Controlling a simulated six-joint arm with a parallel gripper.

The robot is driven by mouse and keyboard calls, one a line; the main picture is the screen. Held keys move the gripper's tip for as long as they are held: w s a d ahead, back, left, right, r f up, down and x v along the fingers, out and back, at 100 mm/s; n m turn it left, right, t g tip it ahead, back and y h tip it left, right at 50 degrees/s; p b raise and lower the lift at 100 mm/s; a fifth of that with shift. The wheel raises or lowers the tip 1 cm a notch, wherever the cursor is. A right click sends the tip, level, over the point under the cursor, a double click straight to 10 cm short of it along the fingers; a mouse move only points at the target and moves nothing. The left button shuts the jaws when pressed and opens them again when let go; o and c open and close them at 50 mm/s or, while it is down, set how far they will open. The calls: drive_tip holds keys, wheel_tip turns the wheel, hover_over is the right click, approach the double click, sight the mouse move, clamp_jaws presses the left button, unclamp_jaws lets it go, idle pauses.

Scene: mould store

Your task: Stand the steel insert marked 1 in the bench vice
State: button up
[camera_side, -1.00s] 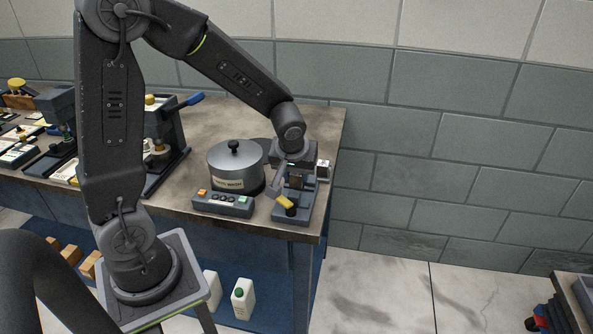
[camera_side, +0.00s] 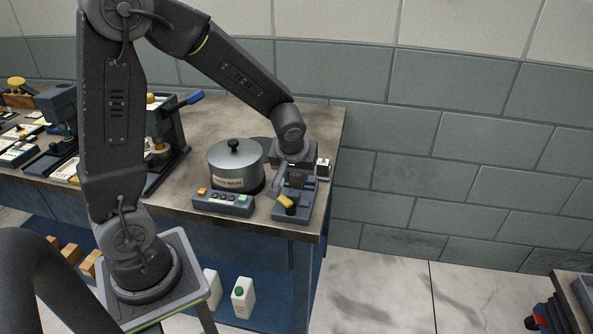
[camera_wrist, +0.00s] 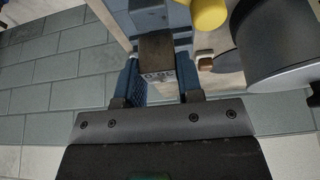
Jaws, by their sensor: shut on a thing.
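The bench vice (camera_side: 290,213) stands near the right front corner of the bench, blue-grey with a yellow-ended handle (camera_side: 285,202). My gripper (camera_side: 295,180) points down over it. In the wrist view my gripper (camera_wrist: 158,78) is shut on a steel insert (camera_wrist: 157,48), a block with a brownish upper face and small marks on its end face that I cannot read clearly. Part of the vice (camera_wrist: 150,14) shows just beyond the insert, with the yellow handle end (camera_wrist: 208,12) beside it. Whether the insert touches the vice jaws is hidden.
A lidded grey pot (camera_side: 235,167) stands close to the left of the vice, with a button box (camera_side: 223,204) in front of it. The bench edge and wall are close on the right. Behind the pot the bench top (camera_side: 225,115) is clear.

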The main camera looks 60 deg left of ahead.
sight(296, 182)
drive_tip(key=shift+f, duration=1.55)
idle(0.4)
drive_tip(key=o, duration=1.6)
drive_tip(key=shift+c, duration=0.2)
drive_tip(key=shift+r, duration=3.75)
